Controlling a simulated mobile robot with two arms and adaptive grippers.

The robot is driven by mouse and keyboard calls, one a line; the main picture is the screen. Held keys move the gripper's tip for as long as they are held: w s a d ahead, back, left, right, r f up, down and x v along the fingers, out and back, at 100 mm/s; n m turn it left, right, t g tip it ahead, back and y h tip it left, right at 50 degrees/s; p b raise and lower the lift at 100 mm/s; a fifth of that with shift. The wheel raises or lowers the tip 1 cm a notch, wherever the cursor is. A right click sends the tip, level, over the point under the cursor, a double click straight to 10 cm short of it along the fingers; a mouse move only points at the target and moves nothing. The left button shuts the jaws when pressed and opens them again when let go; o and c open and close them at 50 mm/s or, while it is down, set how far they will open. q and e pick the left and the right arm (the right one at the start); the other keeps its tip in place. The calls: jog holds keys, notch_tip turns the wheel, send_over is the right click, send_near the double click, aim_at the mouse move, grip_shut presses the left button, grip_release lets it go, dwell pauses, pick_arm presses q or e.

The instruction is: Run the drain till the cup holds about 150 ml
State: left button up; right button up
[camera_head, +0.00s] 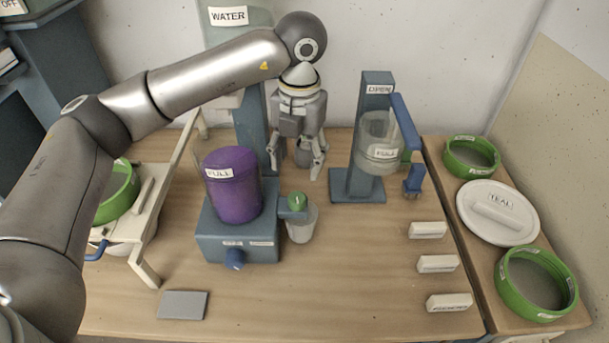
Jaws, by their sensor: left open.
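A small pale cup (301,229) stands at the right side of a blue base unit (207,246), under a green-topped blue outlet arm (297,203). A purple vessel (235,196) labelled FULL sits on that base, which has a blue knob (235,259) at its front. The cup's fill level is too small to read. My left gripper (297,168) points down with its fingers apart and empty, behind the cup and between the purple vessel and a blue stand. My right gripper is out of view.
The blue stand (375,88), labelled OPEN, holds a clear vessel (379,152) with a blue lever (412,186). A WATER tank (228,40) is behind. Green rings (537,283) and a TEAL lid (498,225) lie right. The wooden table's front middle is clear.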

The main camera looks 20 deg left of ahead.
pick_arm(q)
jog(key=p, duration=0.1)
send_over(297, 197)
jog(key=f, duration=0.5)
jog(key=shift+s+f, duration=0.15)
jog(key=shift+s, duration=0.05)
jog(key=f, duration=0.3)
jog(key=shift+w+f+p, duration=0.1)
jog(key=shift+w+p, duration=0.15)
jog(key=shift+p, duration=0.1)
jog(key=shift+f, duration=1)
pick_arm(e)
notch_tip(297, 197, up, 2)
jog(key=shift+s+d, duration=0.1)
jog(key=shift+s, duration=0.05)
